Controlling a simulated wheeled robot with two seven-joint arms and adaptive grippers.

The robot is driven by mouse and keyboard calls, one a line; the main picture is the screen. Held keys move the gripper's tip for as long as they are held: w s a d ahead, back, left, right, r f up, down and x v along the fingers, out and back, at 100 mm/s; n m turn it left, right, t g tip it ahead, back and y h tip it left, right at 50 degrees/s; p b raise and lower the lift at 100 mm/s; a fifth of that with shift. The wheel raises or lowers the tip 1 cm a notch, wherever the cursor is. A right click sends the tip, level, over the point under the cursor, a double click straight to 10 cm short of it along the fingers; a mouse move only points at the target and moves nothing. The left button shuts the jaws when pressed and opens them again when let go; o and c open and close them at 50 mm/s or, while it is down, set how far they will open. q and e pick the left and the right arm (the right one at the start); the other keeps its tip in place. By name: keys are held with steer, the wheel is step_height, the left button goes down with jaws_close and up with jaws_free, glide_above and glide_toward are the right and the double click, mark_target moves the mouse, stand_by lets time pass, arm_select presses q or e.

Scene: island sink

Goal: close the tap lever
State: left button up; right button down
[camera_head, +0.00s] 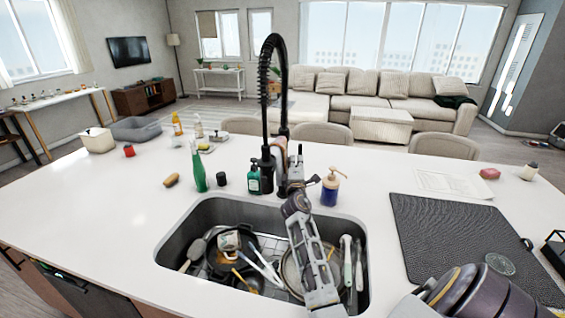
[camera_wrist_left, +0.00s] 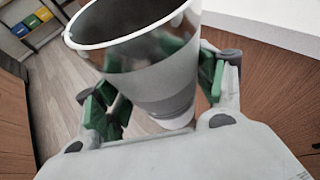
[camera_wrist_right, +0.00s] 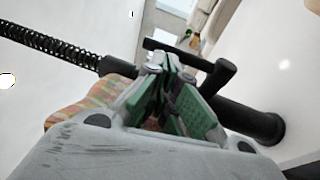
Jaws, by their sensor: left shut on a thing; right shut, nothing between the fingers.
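The black tap (camera_head: 273,95) with a coiled spring neck stands behind the sink; it also shows in the right wrist view (camera_wrist_right: 245,118). A dark bar (camera_wrist_right: 178,51) on the tap lies just beyond my right fingertips; I cannot tell whether it is the lever. My right gripper (camera_head: 296,163) is up against the tap in the head view, and in the right wrist view (camera_wrist_right: 172,76) its green fingers are shut and empty. Contact with the tap is unclear. My left gripper (camera_wrist_left: 155,90) is shut on a whitish cup (camera_wrist_left: 155,75), outside the head view.
The sink (camera_head: 185,232) holds pans and utensils. A green soap bottle (camera_head: 254,182) and a blue dispenser (camera_head: 330,190) flank the tap; a tall green bottle (camera_head: 197,170) stands left. A dark mat (camera_head: 440,230) lies right. The left counter is mostly clear.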

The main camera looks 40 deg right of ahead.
arm_select(q)
steer(key=shift+s+a+r, duration=0.1)
steer(key=shift+s+a, duration=0.15)
steer(key=shift+a, duration=0.05)
steer(key=shift+s+a, duration=0.15)
steer(key=shift+a, duration=0.05)
steer(key=shift+d, duration=0.2)
steer(key=shift+w, duration=0.2)
steer(key=shift+s+a+f, duration=0.1)
steer(key=shift+f, duration=0.15)
steer(key=shift+f+b, duration=0.25)
steer(key=shift+b, duration=0.2)
steer(key=shift+f+b, duration=0.35)
steer(key=shift+b, duration=0.05)
arm_select(e)
steer(key=r+v, duration=0.2)
steer(key=v, duration=0.8)
steer(key=shift+s+a, duration=0.35)
